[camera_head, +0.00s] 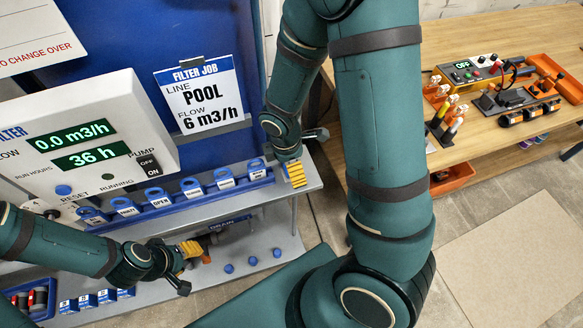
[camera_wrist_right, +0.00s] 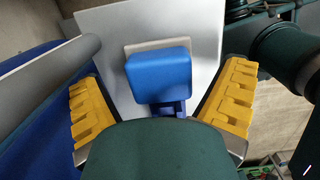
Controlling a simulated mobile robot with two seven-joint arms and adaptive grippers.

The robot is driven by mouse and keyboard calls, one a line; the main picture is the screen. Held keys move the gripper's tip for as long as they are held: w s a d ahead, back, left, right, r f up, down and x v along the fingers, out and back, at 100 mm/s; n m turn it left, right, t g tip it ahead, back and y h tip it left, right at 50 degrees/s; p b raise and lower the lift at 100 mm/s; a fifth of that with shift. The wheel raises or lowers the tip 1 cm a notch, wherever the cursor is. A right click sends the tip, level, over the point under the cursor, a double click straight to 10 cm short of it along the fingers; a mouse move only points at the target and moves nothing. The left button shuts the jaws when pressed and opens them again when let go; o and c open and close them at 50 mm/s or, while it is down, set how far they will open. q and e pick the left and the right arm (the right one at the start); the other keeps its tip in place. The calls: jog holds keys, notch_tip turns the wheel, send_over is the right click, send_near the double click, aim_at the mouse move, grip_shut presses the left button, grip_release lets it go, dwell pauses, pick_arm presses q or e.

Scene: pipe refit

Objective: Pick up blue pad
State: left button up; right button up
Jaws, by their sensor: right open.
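In the right wrist view a blue pad (camera_wrist_right: 158,78) with a rounded square face stands in front of a light plate on a grey surface. My right gripper (camera_wrist_right: 160,104) is open, with one yellow finger on each side of the pad and visible gaps between. In the head view my right gripper (camera_head: 295,174) is over the right end of the grey shelf; I cannot make out the pad there. My left gripper (camera_head: 184,262) is low at the left by the lower shelf; whether it is open or shut is unclear.
Labelled blue holders (camera_head: 190,187) line the upper shelf (camera_head: 235,198) left of my right gripper. A control panel (camera_head: 85,145) stands behind them. Blue knobs (camera_head: 252,261) sit on the lower shelf. A wooden bench (camera_head: 470,40) with tools is at the right, beyond open floor.

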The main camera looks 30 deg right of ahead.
jog(key=shift+f, duration=0.25)
jog(key=c, duration=1.3)
jog(key=shift+r, duration=0.2)
